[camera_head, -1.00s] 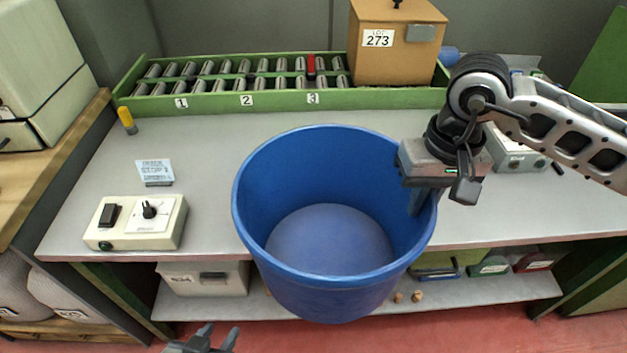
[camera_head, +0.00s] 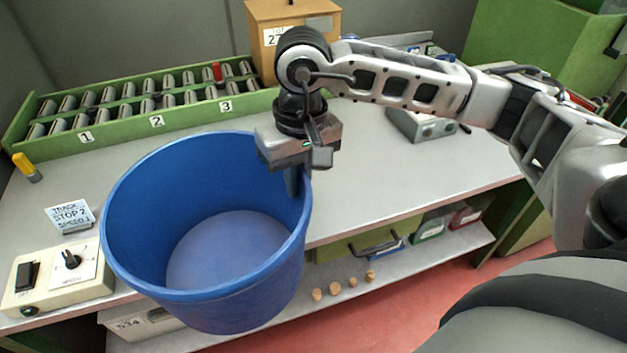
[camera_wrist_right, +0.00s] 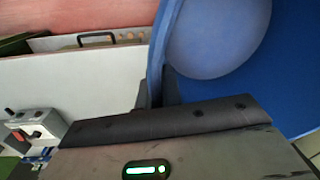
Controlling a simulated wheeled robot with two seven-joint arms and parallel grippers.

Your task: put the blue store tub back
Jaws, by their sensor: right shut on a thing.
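The blue store tub (camera_head: 150,180) is large, round and open at the top, and I see no contents in it. In the head view it is held up in front of the bench's front edge, hiding part of the bench and lower shelf. My right gripper (camera_head: 292,172) is shut on the tub's right rim, one finger inside the wall. The right wrist view shows the tub's rim and inside (camera_wrist_right: 215,45) between the fingers (camera_wrist_right: 155,98). My left gripper is out of the head view now.
A roller track (camera_head: 120,130) and a box marked LOT (camera_head: 262,50) stand at the back. A control box (camera_head: 60,275) and sign (camera_head: 72,215) are at left. Several corks (camera_head: 335,288) lie on the lower shelf (camera_head: 425,260).

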